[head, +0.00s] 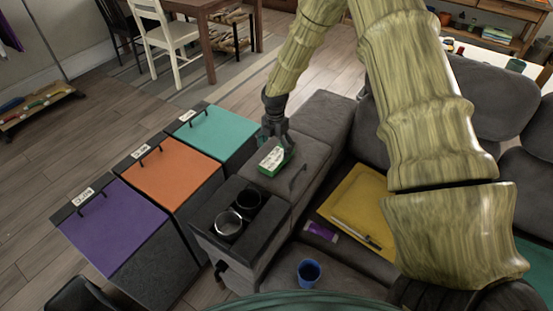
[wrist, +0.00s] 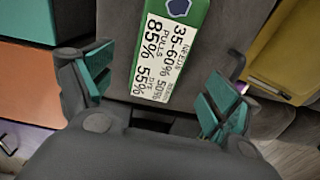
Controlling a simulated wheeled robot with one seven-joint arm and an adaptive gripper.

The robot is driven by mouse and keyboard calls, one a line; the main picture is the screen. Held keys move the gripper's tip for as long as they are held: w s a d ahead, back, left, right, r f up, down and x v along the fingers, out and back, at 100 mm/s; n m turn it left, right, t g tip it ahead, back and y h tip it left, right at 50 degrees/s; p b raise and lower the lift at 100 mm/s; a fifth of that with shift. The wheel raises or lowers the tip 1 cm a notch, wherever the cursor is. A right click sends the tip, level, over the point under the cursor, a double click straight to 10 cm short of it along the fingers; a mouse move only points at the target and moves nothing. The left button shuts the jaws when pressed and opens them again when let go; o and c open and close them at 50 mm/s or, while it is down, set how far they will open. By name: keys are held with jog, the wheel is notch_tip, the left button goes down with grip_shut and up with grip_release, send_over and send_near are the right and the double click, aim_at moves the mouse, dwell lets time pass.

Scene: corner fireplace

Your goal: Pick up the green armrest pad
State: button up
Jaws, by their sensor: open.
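The green armrest pad (head: 268,169) is a small flat green piece with a white printed label. It lies on the grey sofa armrest, behind the cup holders. In the wrist view the pad (wrist: 206,42) shows between the fingers, its label facing the camera and its top end cut off by the frame edge. My gripper (head: 276,138) points down just over the pad's far end in the head view. In the wrist view my gripper (wrist: 160,92) is open, one teal-padded finger on each side of the pad. I see no grip on it; whether a finger touches it I cannot tell.
Bins with purple (head: 113,228), orange (head: 172,175) and teal (head: 218,136) lids stand left of the armrest. Two cup holders (head: 238,212) are in front of the pad. A blue cup (head: 308,272), a purple packet (head: 320,231) and a yellow tray (head: 350,200) lie right of it.

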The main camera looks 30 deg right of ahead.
aim_at(275, 158)
jog(key=shift+s+a+f+p, duration=0.15)
jog(key=shift+f+p, duration=0.2)
jog(key=shift+f, duration=1.2)
jog(key=shift+a+f+p, duration=0.1)
jog(key=shift+f+p, duration=0.2)
jog(key=shift+f, duration=1.2)
jog(key=c, duration=1.1)
